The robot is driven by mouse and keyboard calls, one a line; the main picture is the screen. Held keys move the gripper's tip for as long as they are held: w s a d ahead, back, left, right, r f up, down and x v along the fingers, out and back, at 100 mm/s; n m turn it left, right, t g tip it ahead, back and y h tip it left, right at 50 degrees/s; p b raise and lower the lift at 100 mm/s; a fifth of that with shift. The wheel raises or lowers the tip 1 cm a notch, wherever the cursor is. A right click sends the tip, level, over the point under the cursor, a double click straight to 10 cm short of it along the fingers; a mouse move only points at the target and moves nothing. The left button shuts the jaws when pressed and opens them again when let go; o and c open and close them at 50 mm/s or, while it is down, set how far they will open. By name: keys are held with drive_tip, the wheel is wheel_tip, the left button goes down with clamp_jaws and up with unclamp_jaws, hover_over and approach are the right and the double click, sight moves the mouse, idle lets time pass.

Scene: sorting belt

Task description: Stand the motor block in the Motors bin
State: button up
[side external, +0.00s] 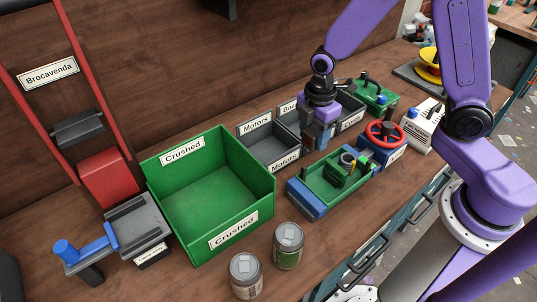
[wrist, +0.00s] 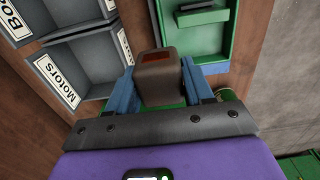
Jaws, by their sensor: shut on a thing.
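My gripper (side external: 319,140) has its blue fingers shut on the motor block. In the wrist view, the motor block (wrist: 160,78) is a brown-grey block with a dark red patch, between the fingers (wrist: 158,88). In the side view the fingers mostly hide it. The Motors bin (side external: 268,152) is a grey open bin with white "Motors" labels, and its visible floor is bare. My gripper is to the right of this bin. In the wrist view the Motors bin (wrist: 72,70) is to the left of the block.
A second grey bin (side external: 350,118), its label partly hidden, adjoins the Motors bin. A large green Crushed bin (side external: 207,190) stands to the left. A green tray (side external: 335,182) with parts lies in front. Two cans (side external: 288,245) (side external: 246,275) and a red handwheel (side external: 386,134) stand nearby.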

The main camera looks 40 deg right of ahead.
drive_tip(key=w+a+f, duration=0.2)
drive_tip(key=w+f, duration=0.2)
drive_tip(key=w, duration=0.5)
hover_over(268, 155)
drive_tip(key=f, duration=0.5)
drive_tip(key=shift+s+d+f, duration=0.1)
drive_tip(key=shift+s+f, duration=0.1)
drive_tip(key=shift+s, duration=0.05)
drive_tip(key=shift+w+f, duration=0.15)
drive_tip(key=shift+f, duration=0.1)
drive_tip(key=shift+w+f, duration=0.1)
drive_tip(key=shift+f, duration=1.5)
drive_tip(key=shift+f, duration=0.1)
drive_tip(key=o, duration=1.3)
